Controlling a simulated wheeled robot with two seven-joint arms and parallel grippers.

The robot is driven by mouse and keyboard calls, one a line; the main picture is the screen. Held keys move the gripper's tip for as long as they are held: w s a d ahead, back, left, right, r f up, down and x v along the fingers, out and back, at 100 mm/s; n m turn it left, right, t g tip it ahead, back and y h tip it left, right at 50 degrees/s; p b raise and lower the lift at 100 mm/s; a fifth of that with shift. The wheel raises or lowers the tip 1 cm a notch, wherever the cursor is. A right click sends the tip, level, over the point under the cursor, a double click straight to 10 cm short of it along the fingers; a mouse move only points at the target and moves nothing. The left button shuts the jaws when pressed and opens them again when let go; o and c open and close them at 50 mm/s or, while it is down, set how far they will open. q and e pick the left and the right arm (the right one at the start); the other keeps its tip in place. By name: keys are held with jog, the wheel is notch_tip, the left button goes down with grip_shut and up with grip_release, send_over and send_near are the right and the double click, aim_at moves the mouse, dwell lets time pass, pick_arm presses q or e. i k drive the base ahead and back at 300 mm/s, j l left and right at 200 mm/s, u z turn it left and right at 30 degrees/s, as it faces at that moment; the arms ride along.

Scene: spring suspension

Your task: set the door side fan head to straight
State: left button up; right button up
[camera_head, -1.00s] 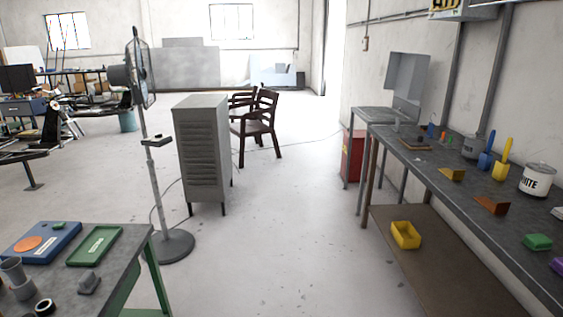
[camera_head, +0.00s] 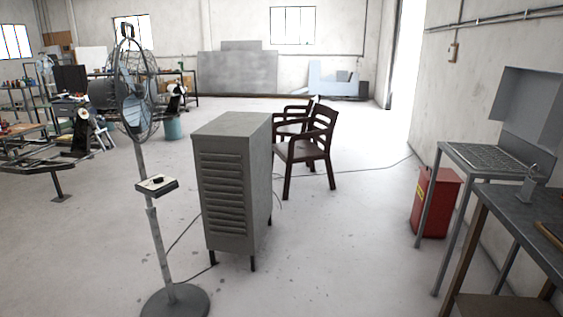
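A grey pedestal fan stands at the left of the head view. Its round caged fan head (camera_head: 134,92) sits on top of a thin pole, with the motor housing behind the cage on the left. The cage is seen at a slant and faces to the right. I cannot tell its exact tilt. A small control box (camera_head: 156,186) with a dark knob is partway up the pole, and the round base (camera_head: 175,303) is at the bottom edge. Neither of my grippers is in view.
A grey louvered cabinet (camera_head: 232,185) stands just right of the fan. Dark wooden chairs (camera_head: 308,147) are behind it. A red bin (camera_head: 434,202) and a metal workbench (camera_head: 508,211) stand at the right. A cable crosses the floor. The floor between cabinet and bench is clear.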

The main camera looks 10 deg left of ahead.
aim_at(108, 93)
jog(key=i+j+u, duration=0.1)
jog(key=i+u, duration=0.35)
jog(key=i+l+u, duration=0.1)
jog(key=i+u, duration=0.3)
jog(key=i, duration=0.3)
jog(key=i+l+u, duration=0.3)
jog(key=i+u, duration=0.15)
jog(key=i, duration=0.1)
